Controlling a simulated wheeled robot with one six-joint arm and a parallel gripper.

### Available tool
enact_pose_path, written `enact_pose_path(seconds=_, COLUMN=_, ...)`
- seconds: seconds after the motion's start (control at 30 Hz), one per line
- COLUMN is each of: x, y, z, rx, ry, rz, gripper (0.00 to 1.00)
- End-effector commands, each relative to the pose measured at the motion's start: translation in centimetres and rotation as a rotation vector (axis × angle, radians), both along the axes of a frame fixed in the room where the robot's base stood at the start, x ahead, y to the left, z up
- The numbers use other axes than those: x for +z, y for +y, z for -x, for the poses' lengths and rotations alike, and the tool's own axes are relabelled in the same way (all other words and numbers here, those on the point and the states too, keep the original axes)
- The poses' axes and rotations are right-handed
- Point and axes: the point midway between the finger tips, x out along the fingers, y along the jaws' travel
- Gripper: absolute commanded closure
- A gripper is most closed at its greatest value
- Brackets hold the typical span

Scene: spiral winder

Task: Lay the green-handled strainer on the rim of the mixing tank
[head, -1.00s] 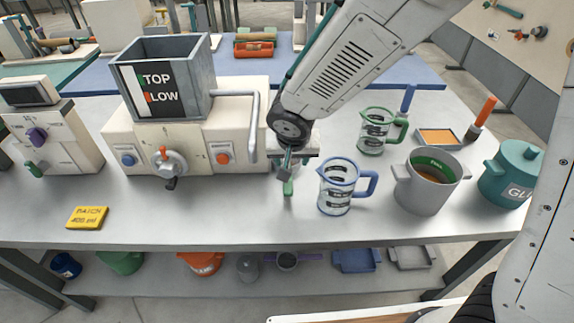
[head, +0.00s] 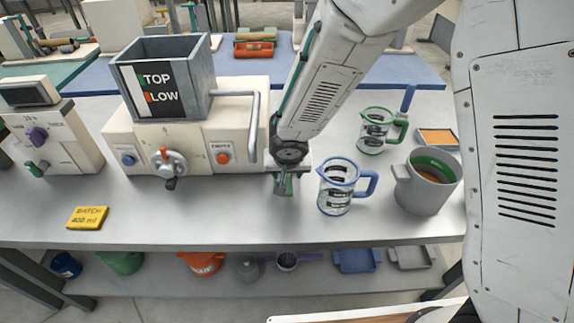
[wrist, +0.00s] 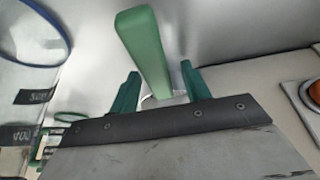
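My gripper (head: 284,188) is low over the table, in front of the machine's right end and left of the blue-rimmed jug. In the wrist view its two green fingers (wrist: 159,78) stand apart. The strainer's green handle (wrist: 143,45) shows between and beyond them, a thick bar with its near end toward the camera. A gap seems to show beside the handle. The strainer's basket is hidden, and the handle is hard to separate from the gripper in the head view. The grey two-handled pot (head: 417,193), apparently the mixing tank, stands at the right with green and orange inside.
The blue-handled jug (head: 336,200) stands close to the gripper's right. A green-handled jug (head: 371,135) is behind it. The cream machine (head: 190,165) with a grey hopper (head: 195,75) is at left. A yellow batch plate (head: 88,218) lies front left. The front middle table is clear.

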Motion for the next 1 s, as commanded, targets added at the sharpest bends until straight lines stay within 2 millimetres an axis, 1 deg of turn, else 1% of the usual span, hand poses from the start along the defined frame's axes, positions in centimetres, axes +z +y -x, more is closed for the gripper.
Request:
enact_pose_path(seconds=0.03, x=0.0, y=0.0, z=0.0, rx=0.000, ry=0.000, rz=0.000, gripper=0.64)
enact_pose_path(seconds=0.07, x=0.0, y=0.0, z=0.0, rx=0.000, ry=0.000, rz=0.000, gripper=0.72)
enact_pose_path(seconds=0.1, x=0.0, y=0.0, z=0.0, rx=0.000, ry=0.000, rz=0.000, gripper=0.83)
enact_pose_path(seconds=0.17, x=0.0, y=0.0, z=0.0, rx=0.000, ry=0.000, rz=0.000, gripper=1.00)
enact_pose_path(seconds=0.47, x=0.1, y=0.0, z=0.0, rx=0.000, ry=0.000, rz=0.000, gripper=1.00)
enact_pose_path(seconds=0.67, x=0.8, y=0.0, z=-0.1, rx=-0.003, ry=-0.002, rz=0.001, gripper=1.00)
enact_pose_path(seconds=0.87, x=2.9, y=0.0, z=-0.1, rx=-0.002, ry=-0.003, rz=-0.002, gripper=1.00)
enact_pose_path(seconds=1.0, x=5.5, y=0.0, z=-0.1, rx=-0.002, ry=-0.005, rz=-0.002, gripper=1.00)
